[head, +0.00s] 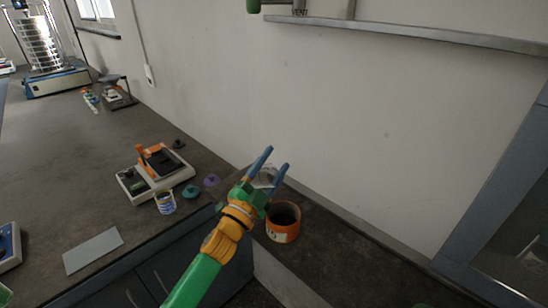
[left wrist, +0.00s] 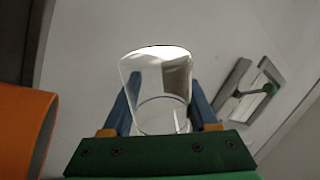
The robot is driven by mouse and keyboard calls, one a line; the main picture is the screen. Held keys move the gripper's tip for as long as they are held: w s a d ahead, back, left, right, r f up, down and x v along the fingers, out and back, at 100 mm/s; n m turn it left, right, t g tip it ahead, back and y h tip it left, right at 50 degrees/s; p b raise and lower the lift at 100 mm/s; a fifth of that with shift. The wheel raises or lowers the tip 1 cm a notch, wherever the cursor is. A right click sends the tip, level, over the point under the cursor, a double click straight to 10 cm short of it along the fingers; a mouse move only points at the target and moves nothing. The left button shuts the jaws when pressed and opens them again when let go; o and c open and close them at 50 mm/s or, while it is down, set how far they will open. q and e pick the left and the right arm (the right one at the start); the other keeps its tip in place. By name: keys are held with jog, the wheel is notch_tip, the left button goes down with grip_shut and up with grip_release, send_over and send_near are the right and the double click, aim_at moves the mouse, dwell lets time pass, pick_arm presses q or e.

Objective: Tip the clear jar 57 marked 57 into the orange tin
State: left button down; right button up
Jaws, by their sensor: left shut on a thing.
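My left gripper (head: 274,162) is above the dark bench, just behind and left of the orange tin in the head view. It is shut on the clear jar (head: 265,177), which is small and pale there. In the left wrist view the clear jar (left wrist: 160,85) stands out between the two blue fingers (left wrist: 204,108). No mark 57 can be read on it, and I see no clear contents. The orange tin (head: 283,232) stands upright with an open dark top and a pale label. Its orange wall (left wrist: 22,125) fills the left edge of the wrist view.
A balance (head: 133,186) with an orange part on it, a small striped pot (head: 165,203), a teal lid (head: 191,192) and a purple lid (head: 211,181) lie left of the gripper. A wall (head: 340,110) rises behind. Bare bench lies right of the tin.

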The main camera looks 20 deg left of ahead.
pick_arm(q)
jog(key=n+y+p, duration=0.1)
jog(key=n, duration=0.2)
jog(key=shift+y, duration=0.3)
pick_arm(e)
notch_tip(320, 180, up, 2)
jog(key=shift+r, duration=0.2)
